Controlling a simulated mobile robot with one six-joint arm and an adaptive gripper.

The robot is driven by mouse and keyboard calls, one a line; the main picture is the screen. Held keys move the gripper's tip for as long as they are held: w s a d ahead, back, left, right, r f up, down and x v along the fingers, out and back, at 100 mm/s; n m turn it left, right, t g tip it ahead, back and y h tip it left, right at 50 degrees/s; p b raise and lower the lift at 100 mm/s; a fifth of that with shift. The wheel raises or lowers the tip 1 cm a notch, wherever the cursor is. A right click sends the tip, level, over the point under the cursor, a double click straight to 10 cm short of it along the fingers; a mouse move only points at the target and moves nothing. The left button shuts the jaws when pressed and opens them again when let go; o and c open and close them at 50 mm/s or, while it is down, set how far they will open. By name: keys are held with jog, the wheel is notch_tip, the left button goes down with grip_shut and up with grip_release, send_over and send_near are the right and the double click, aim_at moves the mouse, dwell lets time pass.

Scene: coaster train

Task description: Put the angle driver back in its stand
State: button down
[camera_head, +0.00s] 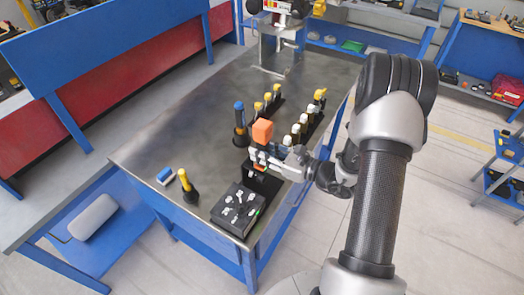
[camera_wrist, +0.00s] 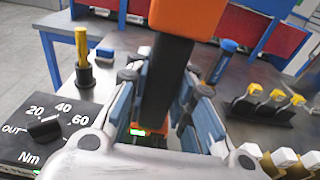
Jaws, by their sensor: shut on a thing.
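The angle driver, a tool with an orange block head (camera_head: 262,131) and a black body (camera_wrist: 165,85), is upright between the fingers of my gripper (camera_head: 258,157). In the wrist view my gripper (camera_wrist: 163,100) is shut on the black body, with the orange head above the fingers. A black stand (camera_head: 263,184) is below my gripper at the table's near right edge. A small orange part and a green light (camera_wrist: 140,131) show low between the fingers. The driver's lower end is mostly hidden, so I cannot tell whether it is seated in the stand.
A black torque box with knobs (camera_head: 238,210) is just in front of the stand. A yellow-handled tool (camera_head: 187,187) and a blue-topped tool (camera_head: 240,125) stand in black holders. Racks of yellow-topped (camera_head: 268,97) and white-topped tools (camera_head: 296,130) are behind. The table's left middle (camera_head: 185,120) is clear.

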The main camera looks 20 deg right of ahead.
jog(key=shift+f+b, duration=0.4)
dwell(0.4)
jog(key=c, duration=1.3)
grip_release()
jog(key=shift+s+f, duration=0.1)
jog(key=shift+f, duration=0.1)
jog(key=v, duration=1.2)
jog(key=shift+r, duration=0.2)
